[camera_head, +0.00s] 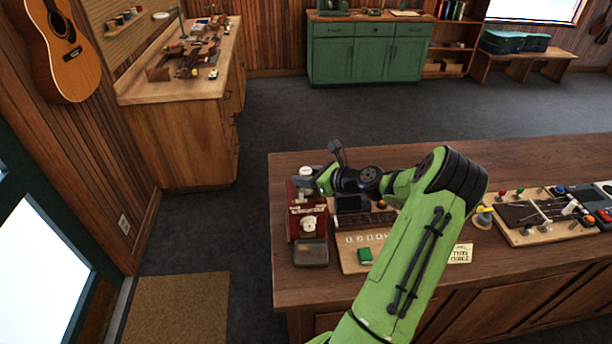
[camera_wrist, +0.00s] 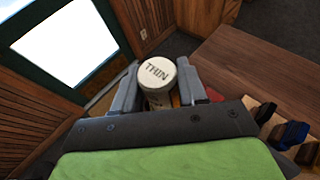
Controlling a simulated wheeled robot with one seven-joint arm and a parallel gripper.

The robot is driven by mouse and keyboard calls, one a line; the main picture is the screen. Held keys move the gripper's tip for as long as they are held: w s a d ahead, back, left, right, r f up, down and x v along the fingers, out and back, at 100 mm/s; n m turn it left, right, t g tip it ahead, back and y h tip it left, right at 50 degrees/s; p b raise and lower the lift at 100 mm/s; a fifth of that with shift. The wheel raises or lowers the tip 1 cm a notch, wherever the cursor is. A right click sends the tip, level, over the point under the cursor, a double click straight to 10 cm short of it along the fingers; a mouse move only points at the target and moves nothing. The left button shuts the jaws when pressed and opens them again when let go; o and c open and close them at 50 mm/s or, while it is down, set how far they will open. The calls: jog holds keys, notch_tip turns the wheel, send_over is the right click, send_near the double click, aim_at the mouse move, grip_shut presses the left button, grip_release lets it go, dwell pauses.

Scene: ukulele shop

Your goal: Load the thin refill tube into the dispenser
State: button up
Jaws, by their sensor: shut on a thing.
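The thin refill tube (camera_wrist: 157,75) has a white cap marked "THIN" in the wrist view. My gripper (camera_wrist: 160,92) is shut on it, with one grey finger on each side of the cap. In the head view my gripper (camera_head: 308,183) is over the top of the red dispenser (camera_head: 306,222) at the left end of the counter, and the tube's white top (camera_head: 306,171) shows between the fingers. The tube's lower part is hidden, so I cannot tell whether it is inside the dispenser or above it. A white knob (camera_head: 308,224) is on the dispenser's front.
A small grey tray (camera_head: 310,253) is in front of the dispenser. A board with a fretboard and pegs (camera_head: 535,215) lies farther right. The counter's left edge (camera_head: 272,230) is close to the dispenser.

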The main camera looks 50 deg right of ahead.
aim_at(321, 199)
jog(key=shift+f+b, duration=0.3)
jog(key=shift+f, duration=0.45)
jog(key=o, duration=0.8)
jog(key=shift+c, duration=0.2)
jog(key=shift+p+v, duration=0.6)
jog(key=shift+v, duration=0.25)
jog(key=p+v, duration=0.1)
jog(key=v, duration=0.8)
jog(key=shift+s, duration=0.25)
